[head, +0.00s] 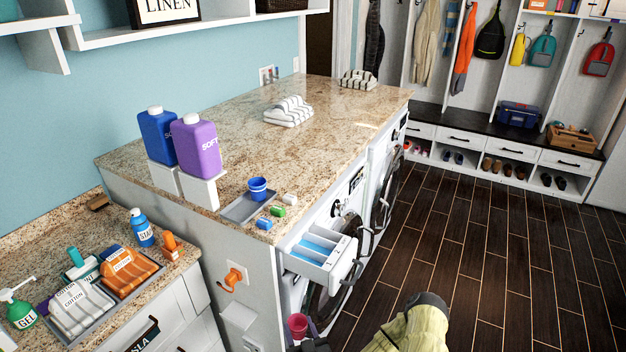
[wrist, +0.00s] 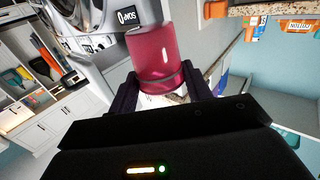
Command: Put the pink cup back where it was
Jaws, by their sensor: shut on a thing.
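The pink cup (head: 298,324) is at the bottom of the head view, low in front of the washer. My gripper (head: 308,345) is just below it, partly cut off by the frame edge. In the wrist view the pink cup (wrist: 156,58) sits between the two dark fingers of my gripper (wrist: 158,92), which are shut on it. The cup is held in the air, clear of the counter.
The washer's detergent drawer (head: 322,250) is pulled open above my gripper. Small coloured pods (head: 277,211) lie beside the tray. Blue and purple bottles (head: 196,146) stand at the counter's left end. Folded striped towels (head: 289,110) lie farther back. The wooden floor (head: 480,270) is clear.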

